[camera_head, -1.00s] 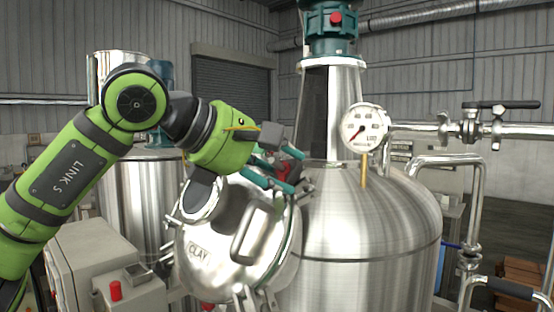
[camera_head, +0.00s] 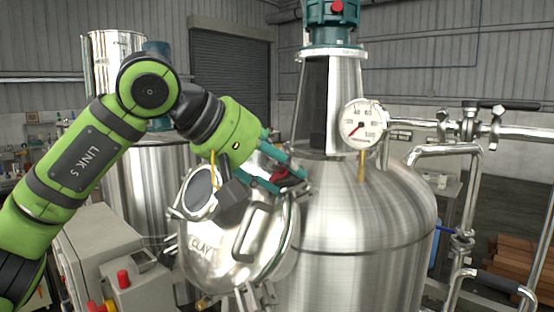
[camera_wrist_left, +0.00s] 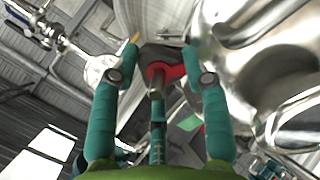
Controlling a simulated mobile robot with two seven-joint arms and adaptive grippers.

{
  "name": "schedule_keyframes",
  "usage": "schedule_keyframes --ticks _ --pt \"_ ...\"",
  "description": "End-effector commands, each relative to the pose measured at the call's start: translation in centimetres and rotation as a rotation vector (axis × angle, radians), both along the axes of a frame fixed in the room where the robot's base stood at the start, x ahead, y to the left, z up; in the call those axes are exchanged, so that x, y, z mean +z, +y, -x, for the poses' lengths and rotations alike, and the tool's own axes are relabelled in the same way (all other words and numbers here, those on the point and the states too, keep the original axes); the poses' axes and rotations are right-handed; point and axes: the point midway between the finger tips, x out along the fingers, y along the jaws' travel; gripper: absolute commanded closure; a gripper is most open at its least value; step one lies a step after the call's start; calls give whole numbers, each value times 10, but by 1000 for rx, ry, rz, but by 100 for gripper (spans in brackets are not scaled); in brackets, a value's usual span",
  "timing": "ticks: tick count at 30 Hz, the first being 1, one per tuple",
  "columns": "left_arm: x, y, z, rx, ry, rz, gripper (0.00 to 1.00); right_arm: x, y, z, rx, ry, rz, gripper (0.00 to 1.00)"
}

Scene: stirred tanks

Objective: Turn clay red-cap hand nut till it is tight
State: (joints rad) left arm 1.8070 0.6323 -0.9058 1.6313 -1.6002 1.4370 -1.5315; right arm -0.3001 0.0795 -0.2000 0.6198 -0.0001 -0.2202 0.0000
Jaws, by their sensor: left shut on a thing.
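The clay tank's round steel manway lid (camera_head: 215,262), marked CLAY, is at lower centre in the head view. The red-cap hand nut (camera_head: 287,173) is at the lid's upper right rim, partly hidden by my gripper. My left gripper (camera_head: 292,182) has its teal fingers on both sides of the nut and is shut on it. In the left wrist view, the dark, red-capped nut (camera_wrist_left: 167,73) sits between the fingertips of my left gripper (camera_wrist_left: 162,62), with its threaded rod pointing towards the camera. My right gripper is not in view.
The large steel tank (camera_head: 350,240) stands close to the right of the lid. A pressure gauge (camera_head: 361,124) and pipework (camera_head: 470,150) are on its right. A grey control box (camera_head: 95,240) with red buttons stands at lower left.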

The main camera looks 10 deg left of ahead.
Motion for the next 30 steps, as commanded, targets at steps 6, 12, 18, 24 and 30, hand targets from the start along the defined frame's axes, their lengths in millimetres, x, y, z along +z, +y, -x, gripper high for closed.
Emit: schedule_keyframes --ticks 6,12,18,24,30 --pt "-5 -2 1 -63 -35 -90 87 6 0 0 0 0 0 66" --pt "-7 -2 1 -91 -57 -127 87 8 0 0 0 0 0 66" --pt "-8 -2 1 -99 -63 -138 87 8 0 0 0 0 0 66" --pt "-8 -2 1 -100 -62 -138 87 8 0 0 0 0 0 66" --pt "-8 -2 1 -99 -62 -137 31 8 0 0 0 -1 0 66"
